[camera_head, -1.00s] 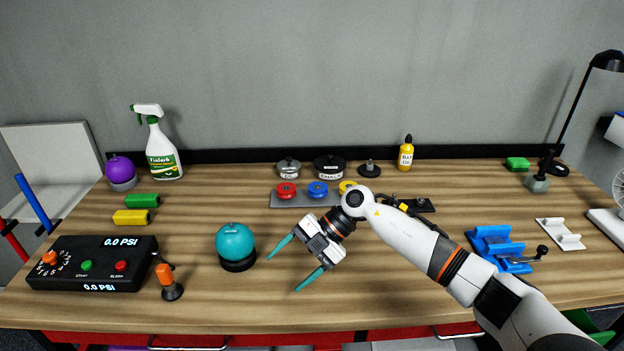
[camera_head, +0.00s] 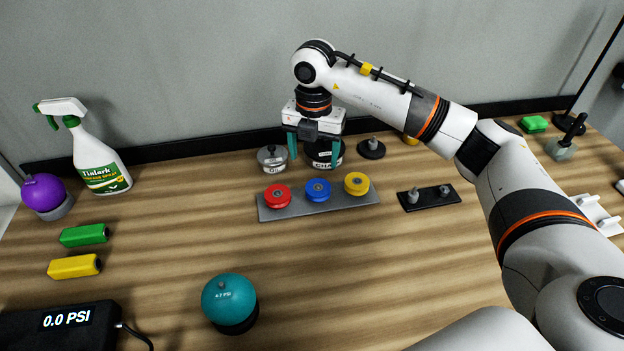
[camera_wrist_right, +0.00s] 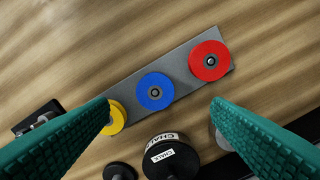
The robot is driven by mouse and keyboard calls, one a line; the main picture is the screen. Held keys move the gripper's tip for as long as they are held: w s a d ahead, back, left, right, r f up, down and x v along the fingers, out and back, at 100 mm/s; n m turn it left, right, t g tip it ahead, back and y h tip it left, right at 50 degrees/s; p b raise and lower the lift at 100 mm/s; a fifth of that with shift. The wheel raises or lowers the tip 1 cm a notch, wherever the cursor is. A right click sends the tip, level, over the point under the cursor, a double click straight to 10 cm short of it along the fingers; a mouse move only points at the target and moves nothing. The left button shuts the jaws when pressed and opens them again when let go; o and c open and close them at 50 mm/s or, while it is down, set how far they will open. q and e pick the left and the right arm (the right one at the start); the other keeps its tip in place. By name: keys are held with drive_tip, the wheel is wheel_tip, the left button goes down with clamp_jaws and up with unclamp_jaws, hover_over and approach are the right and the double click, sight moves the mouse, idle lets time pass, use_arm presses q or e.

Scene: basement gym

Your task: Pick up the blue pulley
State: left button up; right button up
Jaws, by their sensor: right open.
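The blue pulley (camera_head: 318,190) sits in the middle of a grey plate (camera_head: 346,201), between a red pulley (camera_head: 277,196) and a yellow pulley (camera_head: 357,183). My right gripper (camera_head: 314,155) points down above and behind the plate, over the chalk pot, open and empty. In the right wrist view the blue pulley (camera_wrist_right: 155,91) lies between the two teal fingers (camera_wrist_right: 160,110), apart from them. The red pulley (camera_wrist_right: 209,61) is beyond the right fingertip, and the yellow pulley (camera_wrist_right: 115,117) is partly covered by the left finger. My left gripper is not in view.
The chalk pot (camera_head: 322,153), a lidded metal pot (camera_head: 272,158) and a black knobbed disc (camera_head: 371,148) stand behind the plate. A black bracket with pegs (camera_head: 428,197) is to its right. A teal ball (camera_head: 229,300) is in front; the table between is clear.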

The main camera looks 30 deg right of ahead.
hover_over(318, 187)
drive_tip(key=a, duration=0.1)
drive_tip(key=f, duration=0.4)
drive_tip(key=shift+s+p, duration=0.3)
drive_tip(key=shift+p, duration=0.1)
drive_tip(key=shift+w+f, duration=0.15)
drive_tip(key=shift+f, duration=0.45)
drive_tip(key=f+p, duration=0.1)
drive_tip(key=f, duration=0.1)
drive_tip(key=d+f, duration=0.1)
drive_tip(key=f, duration=0.1)
drive_tip(key=shift+f+p, duration=0.2)
drive_tip(key=shift+p, duration=0.2)
drive_tip(key=shift+w+f, duration=0.1)
drive_tip(key=shift+f, duration=0.1)
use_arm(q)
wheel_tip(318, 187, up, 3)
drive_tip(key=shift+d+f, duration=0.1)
use_arm(e)
drive_tip(key=shift+f, duration=0.1)
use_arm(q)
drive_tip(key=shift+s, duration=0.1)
use_arm(e)
drive_tip(key=shift+c, duration=0.5)
drive_tip(key=c, duration=1)
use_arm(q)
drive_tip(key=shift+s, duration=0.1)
